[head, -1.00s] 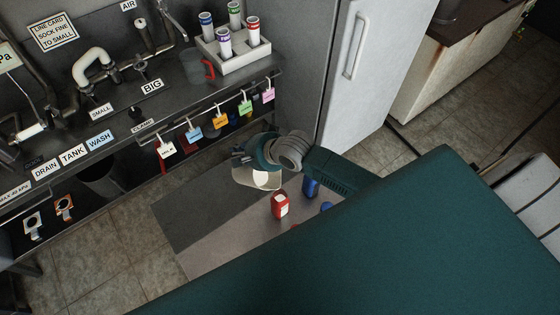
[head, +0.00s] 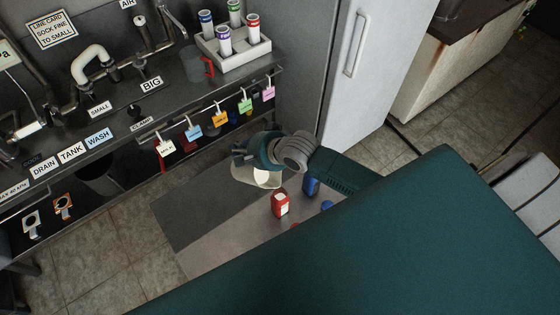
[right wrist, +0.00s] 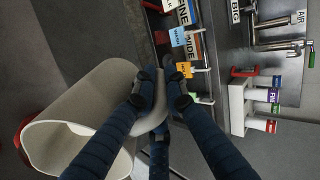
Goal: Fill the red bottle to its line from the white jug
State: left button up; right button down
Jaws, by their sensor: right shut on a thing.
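The red bottle (head: 280,203) with a white label stands on a grey surface below the counter in the head view. A red edge (right wrist: 22,135) behind the jug in the right wrist view may be the same bottle. The white jug (head: 262,178) hangs just above and left of the bottle, partly hidden by my right gripper (head: 245,155). In the right wrist view my right gripper (right wrist: 160,95) is shut on the rim or handle side of the jug (right wrist: 85,110), whose wide mouth faces the camera. The bottle's line cannot be made out. My left gripper is not in view.
Blue bottles (head: 311,186) stand right of the red one. The counter (head: 180,110) carries a clear jug with red handle (head: 200,68) and a rack (head: 233,55) of tubes. Coloured tags (head: 220,118) hang along its edge. A fridge-like cabinet (head: 340,80) stands behind.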

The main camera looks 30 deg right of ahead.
jog(key=shift+s+d+r+t+b, duration=0.2)
jog(key=shift+r+t+b, duration=0.3)
jog(key=shift+b, duration=0.4)
dwell(0.7)
jog(key=shift+s+d+r+t+y, duration=0.1)
jog(key=shift+s+r+t+y, duration=0.25)
jog(key=shift+r, duration=0.5)
dwell(3.8)
